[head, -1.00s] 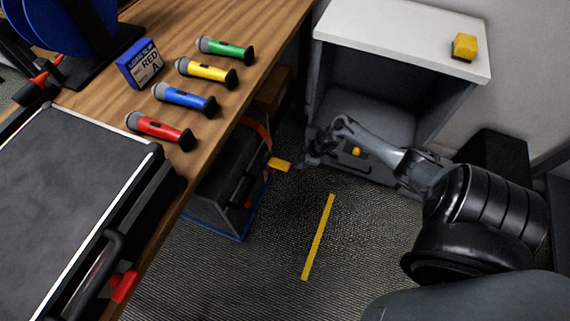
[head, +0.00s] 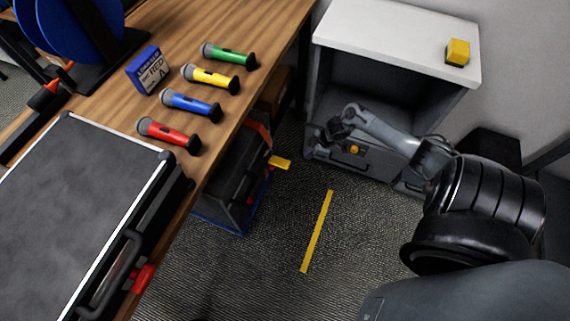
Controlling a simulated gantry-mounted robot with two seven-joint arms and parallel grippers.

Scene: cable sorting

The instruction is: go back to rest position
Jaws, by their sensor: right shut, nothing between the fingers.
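My right gripper (head: 326,140) is at the end of my right arm, which comes in from the right. It hangs over the floor in front of the grey cabinet (head: 393,37), clear of the table. Its fingers are small and dark in the picture, and it carries nothing. My left gripper is out of the picture.
The wooden table (head: 222,122) holds green (head: 230,56), yellow (head: 211,79), blue (head: 191,105) and red (head: 169,134) microphones, a blue box (head: 149,70) and a black case (head: 77,200). A toolbox (head: 234,183) stands below. A yellow block (head: 457,52) sits on the cabinet.

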